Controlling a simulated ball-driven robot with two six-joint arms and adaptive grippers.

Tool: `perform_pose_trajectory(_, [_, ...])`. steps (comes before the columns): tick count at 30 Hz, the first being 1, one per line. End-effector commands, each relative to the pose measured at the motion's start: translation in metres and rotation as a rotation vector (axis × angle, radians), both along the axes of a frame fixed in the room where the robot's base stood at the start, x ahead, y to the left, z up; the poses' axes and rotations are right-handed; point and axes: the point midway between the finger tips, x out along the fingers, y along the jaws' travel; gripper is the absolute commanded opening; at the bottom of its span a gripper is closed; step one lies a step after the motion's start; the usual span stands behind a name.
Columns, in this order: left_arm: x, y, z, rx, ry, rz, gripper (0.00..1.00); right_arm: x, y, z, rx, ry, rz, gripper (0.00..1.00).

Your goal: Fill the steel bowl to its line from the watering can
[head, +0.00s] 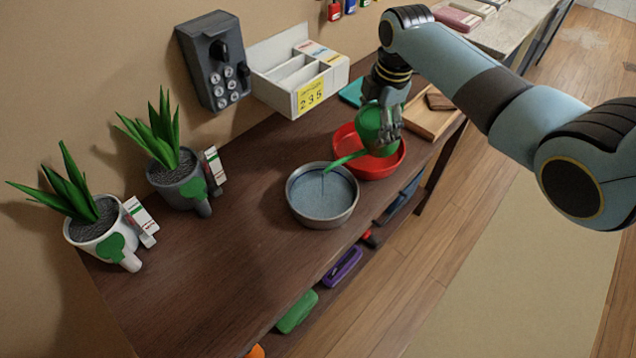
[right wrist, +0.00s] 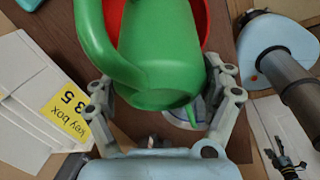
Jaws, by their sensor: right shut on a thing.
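The steel bowl (head: 293,203) stands on the brown shelf top and holds blue-grey water. A thin dark stream appears to run from the spout tip into the water. My right gripper (head: 390,122) is shut on the can. In the right wrist view the can (right wrist: 155,65) sits between the fingers (right wrist: 165,100). My left gripper is not in view.
A red bowl (head: 398,163) stands just right of the steel bowl, under the can. Two potted plants (head: 185,182) (head: 95,228) stand at the left. The front left shelf top is clear.

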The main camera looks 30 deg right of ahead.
Motion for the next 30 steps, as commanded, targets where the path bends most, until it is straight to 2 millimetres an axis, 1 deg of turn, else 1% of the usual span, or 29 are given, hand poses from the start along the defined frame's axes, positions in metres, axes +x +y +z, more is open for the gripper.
perform_pose_trajectory(12, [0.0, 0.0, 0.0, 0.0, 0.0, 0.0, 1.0, 0.0, 0.001, 0.0, -0.011, -0.005, 0.0, 0.26])
perform_pose_trajectory(14, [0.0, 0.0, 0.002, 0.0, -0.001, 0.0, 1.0, 0.002, -0.004, 0.003, 0.017, 0.005, 0.0, 0.26])
perform_pose_trajectory(15, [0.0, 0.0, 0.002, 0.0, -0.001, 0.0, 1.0, 0.004, -0.011, 0.008, 0.075, 0.023, -0.004, 0.26])
perform_pose_trajectory(16, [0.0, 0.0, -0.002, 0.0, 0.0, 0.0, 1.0, 0.006, -0.015, 0.009, 0.132, 0.037, -0.004, 0.26])
perform_pose_trajectory(18, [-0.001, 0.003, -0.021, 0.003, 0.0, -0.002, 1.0, 0.006, -0.019, 0.004, 0.257, 0.073, -0.003, 0.26])
perform_pose_trajectory(19, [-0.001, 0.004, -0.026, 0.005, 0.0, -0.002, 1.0, 0.005, -0.018, 0.003, 0.295, 0.086, -0.002, 0.26])
perform_pose_trajectory(20, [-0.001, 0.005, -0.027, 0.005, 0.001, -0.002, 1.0, 0.004, -0.017, 0.003, 0.316, 0.095, -0.002, 0.26])
perform_pose_trajectory(23, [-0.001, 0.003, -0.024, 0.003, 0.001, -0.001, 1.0, 0.003, -0.015, 0.007, 0.333, 0.1, 0.0, 0.26])
perform_pose_trajectory(26, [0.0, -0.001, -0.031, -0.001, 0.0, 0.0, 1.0, 0.003, -0.016, 0.007, 0.369, 0.111, -0.002, 0.26])
perform_pose_trajectory(30, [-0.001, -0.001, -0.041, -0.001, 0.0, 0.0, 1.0, 0.003, -0.017, 0.005, 0.421, 0.128, -0.002, 0.26])
